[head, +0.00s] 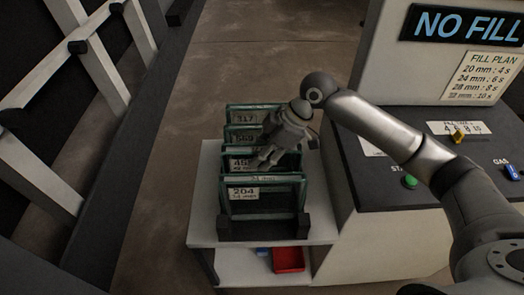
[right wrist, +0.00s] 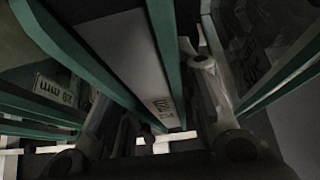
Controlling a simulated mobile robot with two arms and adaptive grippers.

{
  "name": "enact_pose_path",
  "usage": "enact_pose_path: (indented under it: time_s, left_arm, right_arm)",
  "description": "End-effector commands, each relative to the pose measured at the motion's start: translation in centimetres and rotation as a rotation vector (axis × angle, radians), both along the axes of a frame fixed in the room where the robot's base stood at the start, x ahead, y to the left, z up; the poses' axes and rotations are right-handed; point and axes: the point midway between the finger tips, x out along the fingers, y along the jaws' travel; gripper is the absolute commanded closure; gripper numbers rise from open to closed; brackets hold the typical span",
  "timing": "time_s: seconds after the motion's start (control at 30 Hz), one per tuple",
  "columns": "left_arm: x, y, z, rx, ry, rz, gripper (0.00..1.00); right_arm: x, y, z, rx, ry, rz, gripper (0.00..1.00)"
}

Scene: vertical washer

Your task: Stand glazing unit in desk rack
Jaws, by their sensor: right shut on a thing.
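The desk rack (head: 231,231) is a black stand on a white shelf, and several green-edged glazing units stand upright in it one behind another. The front unit (head: 278,204) carries a label reading 204. The unit behind it (head: 236,155) has a label starting with 45. My right gripper (head: 264,160) reaches down from the right over these units and hides part of them. It is shut on a glazing unit (right wrist: 118,50), which runs between its fingers in the right wrist view. I cannot tell surely which unit this is. My left gripper is not in view.
A white machine with a dark control panel (head: 432,170), green button (head: 410,181) and yellow knob (head: 457,136) stands close on the right. A red bin (head: 289,259) sits on the lower shelf. A pale frame (head: 95,70) is at left. Floor between is clear.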

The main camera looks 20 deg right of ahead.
Motion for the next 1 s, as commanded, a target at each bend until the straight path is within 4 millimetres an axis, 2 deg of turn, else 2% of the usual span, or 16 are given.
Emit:
enact_pose_path:
  time_s: [0.4, 0.43, 0.6, 0.87, 1.0]
  left_arm:
    - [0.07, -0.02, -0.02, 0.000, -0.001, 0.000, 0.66]
    - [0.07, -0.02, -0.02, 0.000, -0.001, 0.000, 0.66]
    - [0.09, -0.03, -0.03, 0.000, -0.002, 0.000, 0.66]
    - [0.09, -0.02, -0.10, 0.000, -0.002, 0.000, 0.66]
    - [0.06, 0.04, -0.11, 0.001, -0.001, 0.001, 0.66]
  right_arm:
    - [0.15, 0.08, 0.11, 0.005, -0.008, 0.000, 1.00]
    - [0.15, 0.09, 0.12, 0.005, -0.008, 0.000, 0.68]
    - [0.10, 0.05, -0.01, 0.003, -0.005, 0.000, 0.47]
    - [-0.13, -0.08, -0.56, -0.005, 0.006, 0.000, 0.47]
    - [-0.10, -0.39, 0.09, -0.004, 0.002, -0.001, 0.47]
